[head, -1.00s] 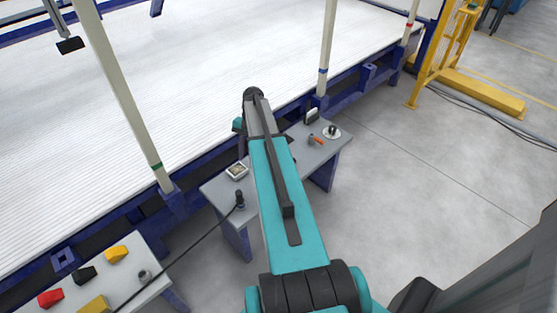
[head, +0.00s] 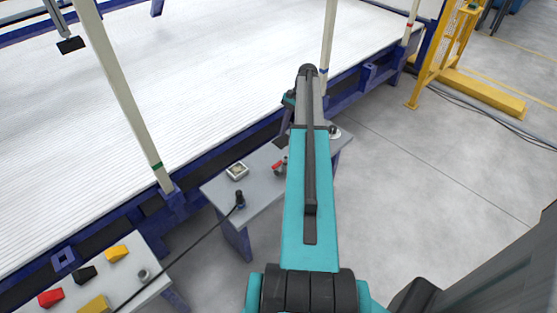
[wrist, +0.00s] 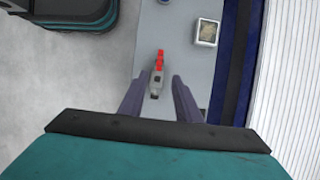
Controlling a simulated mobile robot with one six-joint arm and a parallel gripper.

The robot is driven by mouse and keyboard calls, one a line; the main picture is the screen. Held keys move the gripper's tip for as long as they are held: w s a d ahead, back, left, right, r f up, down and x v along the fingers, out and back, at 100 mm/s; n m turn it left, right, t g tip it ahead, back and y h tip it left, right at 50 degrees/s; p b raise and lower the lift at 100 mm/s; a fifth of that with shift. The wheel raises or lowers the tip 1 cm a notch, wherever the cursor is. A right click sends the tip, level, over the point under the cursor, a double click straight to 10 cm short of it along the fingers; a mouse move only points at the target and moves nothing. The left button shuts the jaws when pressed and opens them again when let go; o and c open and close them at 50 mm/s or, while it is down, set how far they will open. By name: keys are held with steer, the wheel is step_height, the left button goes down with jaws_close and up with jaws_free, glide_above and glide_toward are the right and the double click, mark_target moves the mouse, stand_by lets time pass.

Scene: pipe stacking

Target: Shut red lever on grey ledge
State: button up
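The red lever (head: 279,167) sits on the grey ledge (head: 222,188), just left of my arm in the head view. In the wrist view the red lever (wrist: 159,61) has a red handle pointing up the picture and a grey body below it. My gripper (wrist: 159,78) is open, one finger on each side of the lever's grey body in the picture. The height of the fingers above the grey ledge (wrist: 179,45) is hard to judge. The fingers are hidden in the head view.
A small square framed box (head: 237,171) and a black plug with a cable (head: 240,199) are on the ledge. A white ribbed bed (head: 215,70) with upright posts lies behind. Another bench (head: 140,285) with coloured blocks is at lower left. Open floor (head: 420,190) lies right.

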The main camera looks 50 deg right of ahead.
mark_target(277, 164)
steer(key=shift+p+x, duration=1.1)
steer(key=shift+x, duration=5.85)
jaws_close()
